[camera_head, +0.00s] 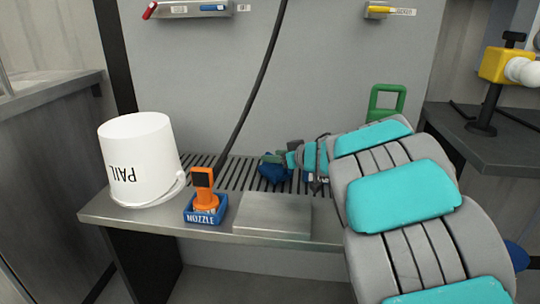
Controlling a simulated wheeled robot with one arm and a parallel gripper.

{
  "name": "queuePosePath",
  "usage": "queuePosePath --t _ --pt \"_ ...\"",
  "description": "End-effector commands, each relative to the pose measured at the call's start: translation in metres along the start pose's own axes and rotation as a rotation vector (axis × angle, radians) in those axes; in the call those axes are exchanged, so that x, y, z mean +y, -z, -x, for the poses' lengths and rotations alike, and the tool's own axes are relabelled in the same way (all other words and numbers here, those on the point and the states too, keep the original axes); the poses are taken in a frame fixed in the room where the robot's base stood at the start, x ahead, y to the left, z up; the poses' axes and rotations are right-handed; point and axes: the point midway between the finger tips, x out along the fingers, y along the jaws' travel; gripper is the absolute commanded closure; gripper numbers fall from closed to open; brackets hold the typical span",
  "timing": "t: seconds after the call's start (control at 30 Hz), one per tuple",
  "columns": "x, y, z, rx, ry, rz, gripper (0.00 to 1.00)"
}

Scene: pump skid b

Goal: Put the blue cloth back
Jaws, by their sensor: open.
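A dark blue, crumpled shape (274,172), which looks like the blue cloth, lies on the slatted part of the grey bench (120,213). My arm reaches in from the lower right and covers part of that area. My gripper (317,182) is small and partly hidden at the far end of the arm, just right of the blue shape. It is open. I cannot tell whether it touches the blue shape. Another bit of blue shows at the right edge (517,255), mostly hidden behind my arm.
A white pail (139,155) stands upside down on the bench's left. An orange nozzle (205,192) stands in a blue tray (192,214), beside a flat metal plate (272,213). A black hose (259,85) hangs down behind. A green handle (374,103) is at the back. A yellow valve (500,65) stands right.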

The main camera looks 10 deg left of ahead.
Motion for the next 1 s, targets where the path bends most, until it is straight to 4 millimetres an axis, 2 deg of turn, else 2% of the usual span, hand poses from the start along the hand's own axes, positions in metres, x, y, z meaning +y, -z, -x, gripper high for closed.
queuePosePath --t 0.1,0.4,0.6,1.0 --pt "0.002 0.003 0.027 0.001 -0.007 0.002 0.48" --pt "0.001 0.001 0.075 0.0 -0.005 0.001 0.48" --pt "0.0 0.001 0.086 0.0 -0.001 0.001 0.48" --pt "0.005 0.003 0.089 0.008 -0.028 0.008 0.48"
